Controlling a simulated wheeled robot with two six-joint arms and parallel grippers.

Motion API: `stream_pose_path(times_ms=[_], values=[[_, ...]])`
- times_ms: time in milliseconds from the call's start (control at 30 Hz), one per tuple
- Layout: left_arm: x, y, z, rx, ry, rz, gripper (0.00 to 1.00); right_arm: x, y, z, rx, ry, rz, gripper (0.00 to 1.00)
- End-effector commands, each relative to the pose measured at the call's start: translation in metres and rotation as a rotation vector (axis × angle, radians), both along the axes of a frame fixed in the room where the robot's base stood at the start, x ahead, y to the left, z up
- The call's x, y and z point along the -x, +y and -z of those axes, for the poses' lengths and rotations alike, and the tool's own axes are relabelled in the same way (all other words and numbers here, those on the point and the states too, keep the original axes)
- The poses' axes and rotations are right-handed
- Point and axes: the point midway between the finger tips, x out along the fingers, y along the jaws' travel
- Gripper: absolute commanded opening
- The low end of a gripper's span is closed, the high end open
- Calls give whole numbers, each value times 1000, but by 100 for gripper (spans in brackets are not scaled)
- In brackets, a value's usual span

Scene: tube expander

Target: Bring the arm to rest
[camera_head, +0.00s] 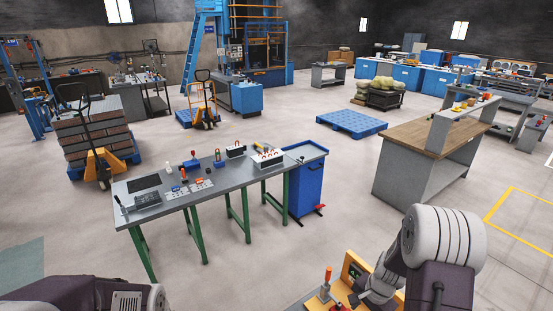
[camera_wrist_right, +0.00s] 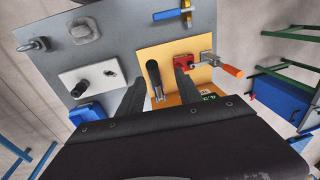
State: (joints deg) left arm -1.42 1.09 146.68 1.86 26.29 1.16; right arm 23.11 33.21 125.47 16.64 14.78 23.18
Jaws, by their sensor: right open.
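My right gripper (camera_wrist_right: 160,82) is open in the right wrist view, with its two dark fingers spread apart. A black-handled tool (camera_wrist_right: 153,72) with metal prongs shows in the gap between the fingers; I cannot tell how far beyond the fingertips it is, and it is not gripped. An orange base plate (camera_wrist_right: 178,50) lies under it. A red clamp block (camera_wrist_right: 184,62) with an orange handle (camera_wrist_right: 231,71) is just right of the fingers. In the head view my right arm reaches in at the lower right, over the orange fixture (camera_head: 350,268). My left gripper is out of the picture.
In the right wrist view, a grey bench top (camera_wrist_right: 120,47) carries a white block (camera_wrist_right: 90,77) and a blue part (camera_wrist_right: 88,111). In the head view, a grey workbench (camera_head: 180,197) with small tools stands ahead, beside a blue cabinet (camera_head: 306,185). Open floor (camera_head: 330,205) lies between benches.

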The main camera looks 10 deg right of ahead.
Motion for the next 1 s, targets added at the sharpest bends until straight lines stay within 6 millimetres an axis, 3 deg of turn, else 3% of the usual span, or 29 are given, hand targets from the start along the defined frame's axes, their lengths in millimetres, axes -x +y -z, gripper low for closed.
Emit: stream_pose_path(times_ms=[100,200,400,500,667,900,1000], values=[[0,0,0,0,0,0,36,7,43,-40,58,-35,-321,41],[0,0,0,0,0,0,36,23,74,-66,111,-56,-594,41],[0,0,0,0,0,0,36,62,118,-101,220,-98,-1071,41],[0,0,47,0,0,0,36,67,118,-51,208,-77,-1075,41],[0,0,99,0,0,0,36,73,119,4,187,-54,-1066,41],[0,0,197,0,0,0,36,84,123,105,152,-11,-1059,41],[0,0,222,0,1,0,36,88,124,130,140,4,-1057,41]])
